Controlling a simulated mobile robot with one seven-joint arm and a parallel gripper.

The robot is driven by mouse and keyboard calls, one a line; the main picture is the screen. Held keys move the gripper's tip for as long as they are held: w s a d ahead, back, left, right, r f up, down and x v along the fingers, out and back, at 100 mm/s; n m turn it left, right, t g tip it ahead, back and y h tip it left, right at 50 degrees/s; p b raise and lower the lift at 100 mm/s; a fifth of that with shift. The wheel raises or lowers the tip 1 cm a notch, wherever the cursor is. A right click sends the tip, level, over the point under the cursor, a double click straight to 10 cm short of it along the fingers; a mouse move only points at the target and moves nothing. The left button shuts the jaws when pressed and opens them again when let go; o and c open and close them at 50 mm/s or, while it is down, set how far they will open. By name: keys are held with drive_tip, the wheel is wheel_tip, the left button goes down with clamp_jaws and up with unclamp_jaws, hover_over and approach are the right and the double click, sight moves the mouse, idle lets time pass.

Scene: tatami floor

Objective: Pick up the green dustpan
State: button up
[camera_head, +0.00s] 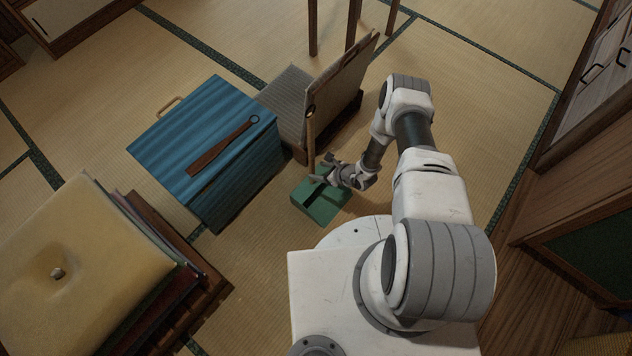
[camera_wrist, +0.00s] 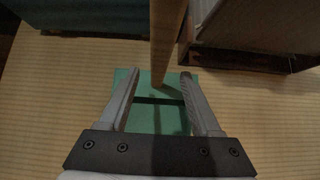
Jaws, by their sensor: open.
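The green dustpan (camera_head: 322,208) sits on the tatami floor in front of my base, with a tall wooden handle (camera_head: 311,132) standing up from it. In the wrist view its green pan (camera_wrist: 152,118) shows beyond and below my fingers, and the handle (camera_wrist: 166,38) rises between the fingertips. My gripper (camera_head: 322,172) is low over the pan, close beside the handle. In the wrist view my gripper (camera_wrist: 160,74) is open, with one finger to each side of the handle. I cannot tell whether either finger touches it. My gripper hides part of the pan in the head view.
A legless floor chair (camera_head: 335,88) stands just behind the dustpan. A blue box (camera_head: 200,135) with a brown stick-like object (camera_head: 222,147) on top stands to the left. Stacked cushions (camera_head: 80,260) are at the lower left. Wooden cabinets (camera_head: 590,150) line the right. Some tatami is clear.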

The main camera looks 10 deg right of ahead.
sight(314, 170)
drive_tip(key=b+x, duration=0.1)
drive_tip(key=x, duration=0.1)
drive_tip(key=b+x, duration=0.1)
drive_tip(key=shift+a+f, duration=0.1)
drive_tip(key=shift+f, duration=0.45)
drive_tip(key=shift+w+a+f+b, duration=0.25)
drive_tip(key=shift+w+b, duration=0.05)
clamp_jaws()
drive_tip(key=shift+r, duration=0.1)
idle(0.6)
